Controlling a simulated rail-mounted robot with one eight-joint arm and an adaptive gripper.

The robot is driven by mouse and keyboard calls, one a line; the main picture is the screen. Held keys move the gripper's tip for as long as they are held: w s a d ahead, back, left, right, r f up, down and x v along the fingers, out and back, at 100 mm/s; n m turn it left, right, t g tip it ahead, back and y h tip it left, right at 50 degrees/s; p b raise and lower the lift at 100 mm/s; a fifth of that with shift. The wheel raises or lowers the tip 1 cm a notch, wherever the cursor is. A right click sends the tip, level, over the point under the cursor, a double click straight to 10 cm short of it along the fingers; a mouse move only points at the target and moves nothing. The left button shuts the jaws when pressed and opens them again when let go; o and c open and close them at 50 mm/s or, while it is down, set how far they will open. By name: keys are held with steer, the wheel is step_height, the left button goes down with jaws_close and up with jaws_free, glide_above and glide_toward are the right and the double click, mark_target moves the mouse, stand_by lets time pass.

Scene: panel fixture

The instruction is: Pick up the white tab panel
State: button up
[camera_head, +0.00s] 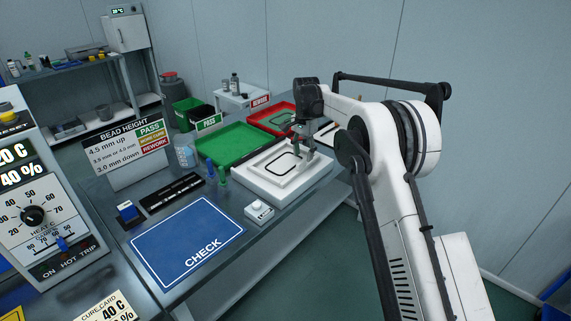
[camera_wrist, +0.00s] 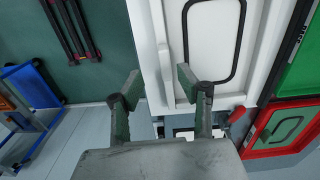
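The white tab panel (camera_head: 268,158) carries a black bead loop and lies on the white fixture (camera_head: 262,185) on the bench. In the wrist view, the panel (camera_wrist: 210,45) and its loop fill the upper middle. My gripper (camera_head: 303,150) is at the panel's far right side in the head view. In the wrist view, my gripper (camera_wrist: 158,79) has its two fingers spread wide, with a white edge strip showing between and beyond them. I cannot tell whether either finger touches the panel. The tab itself is not clear, and the fingers are small in the head view.
A green tray (camera_head: 231,143) and a red tray (camera_head: 264,119) stand behind the fixture. A blue CHECK mat (camera_head: 185,240) lies in front, clear on top.

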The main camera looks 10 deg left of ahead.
mark_target(301, 161)
steer(key=shift+w+a+f, duration=0.15)
steer(key=shift+f, duration=1.3)
steer(key=shift+w+a+f, duration=0.1)
steer(key=shift+a+f, duration=0.05)
steer(key=shift+f, duration=1.25)
steer(key=shift+c, duration=0.2)
jaws_close()
